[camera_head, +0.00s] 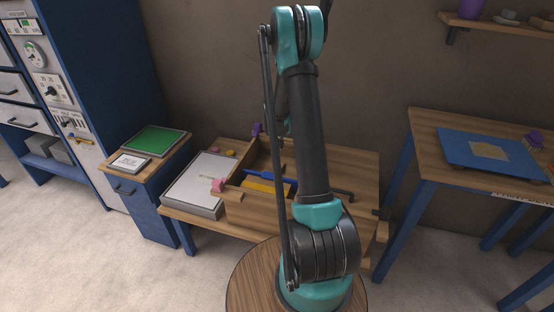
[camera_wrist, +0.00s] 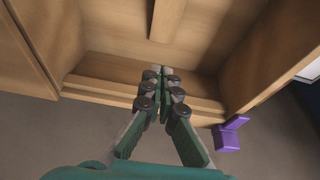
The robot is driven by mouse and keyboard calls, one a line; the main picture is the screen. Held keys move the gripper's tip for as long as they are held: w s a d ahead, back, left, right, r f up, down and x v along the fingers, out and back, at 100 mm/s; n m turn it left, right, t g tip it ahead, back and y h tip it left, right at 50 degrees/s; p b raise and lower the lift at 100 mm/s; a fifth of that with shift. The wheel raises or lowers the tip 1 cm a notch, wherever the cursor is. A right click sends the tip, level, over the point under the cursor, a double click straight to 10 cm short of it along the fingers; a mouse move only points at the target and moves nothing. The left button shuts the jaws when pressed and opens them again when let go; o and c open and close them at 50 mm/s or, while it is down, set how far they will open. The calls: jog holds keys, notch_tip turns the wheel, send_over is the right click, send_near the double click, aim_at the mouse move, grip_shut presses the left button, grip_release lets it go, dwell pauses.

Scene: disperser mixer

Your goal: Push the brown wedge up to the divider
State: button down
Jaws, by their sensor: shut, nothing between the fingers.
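My gripper (camera_wrist: 161,73) is shut and empty in the wrist view. Its fingertips are over the back ledge of an open wooden box (camera_wrist: 100,68). A narrow wooden strip (camera_wrist: 166,20) lies ahead of the fingertips on the box floor, apart from them in the picture. I cannot tell whether this strip is the divider or the brown wedge. No piece is clearly recognisable as the wedge. In the head view the box's left wall (camera_head: 241,160) shows on the low table, and my arm hides much of its inside and my gripper.
A purple clamp-like piece (camera_wrist: 228,135) sits on the box's back corner. In the head view a blue-handled item (camera_head: 262,176), a yellow piece (camera_head: 258,186) and a pink piece (camera_head: 218,185) lie nearby. A white-topped box (camera_head: 200,180) stands left; a higher table (camera_head: 430,130) stands right.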

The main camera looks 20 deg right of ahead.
aim_at(281, 161)
jog(key=x, duration=1)
jog(key=shift+w+f, duration=0.1)
jog(key=shift+f, duration=0.05)
jog(key=shift+a, duration=0.15)
